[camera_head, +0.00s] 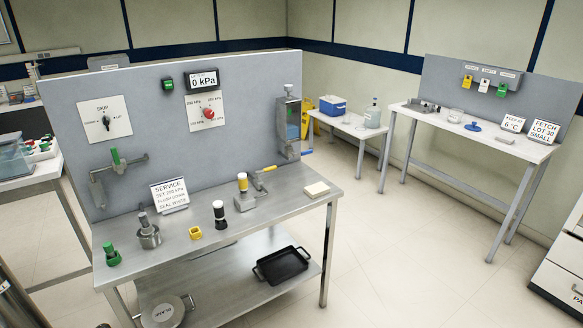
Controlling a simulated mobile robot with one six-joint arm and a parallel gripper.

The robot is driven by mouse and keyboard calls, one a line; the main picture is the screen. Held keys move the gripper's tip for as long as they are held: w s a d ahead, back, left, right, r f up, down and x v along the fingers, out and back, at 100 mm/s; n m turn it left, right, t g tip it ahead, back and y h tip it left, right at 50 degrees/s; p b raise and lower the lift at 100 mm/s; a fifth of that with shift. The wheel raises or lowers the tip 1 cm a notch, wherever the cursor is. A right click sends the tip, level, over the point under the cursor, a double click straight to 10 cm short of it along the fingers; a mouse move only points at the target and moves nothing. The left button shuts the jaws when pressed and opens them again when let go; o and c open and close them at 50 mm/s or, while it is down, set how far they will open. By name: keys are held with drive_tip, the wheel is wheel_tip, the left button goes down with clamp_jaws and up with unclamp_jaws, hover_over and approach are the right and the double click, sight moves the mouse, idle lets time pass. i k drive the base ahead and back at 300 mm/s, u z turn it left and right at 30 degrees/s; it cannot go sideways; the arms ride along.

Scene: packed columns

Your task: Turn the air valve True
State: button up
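No part is legibly labelled as the air valve. A yellow lever handle (265,169) sticks out low at the back of the steel bench, beside a metal block carrying a yellow-topped cylinder (242,182). A green handle (116,157) sits on a grey pipe fitting on the upright panel at left. A red knob (208,113) is on a white dial plate with kPa marks. The display (203,80) above it reads 0 kPa. A green switch (168,84) is left of the display. My gripper is not in view.
The steel bench (300,198) also holds a service sign (170,195), a metal pot (148,236), a black-and-white bottle (219,214), a yellow block (195,233) and a green-topped item (112,255). A black tray (282,265) lies on the lower shelf. Open floor lies right.

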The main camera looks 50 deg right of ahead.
sight(268, 169)
drive_tip(key=z, duration=1.2)
drive_tip(key=k, duration=0.9)
drive_tip(key=i, duration=0.7)
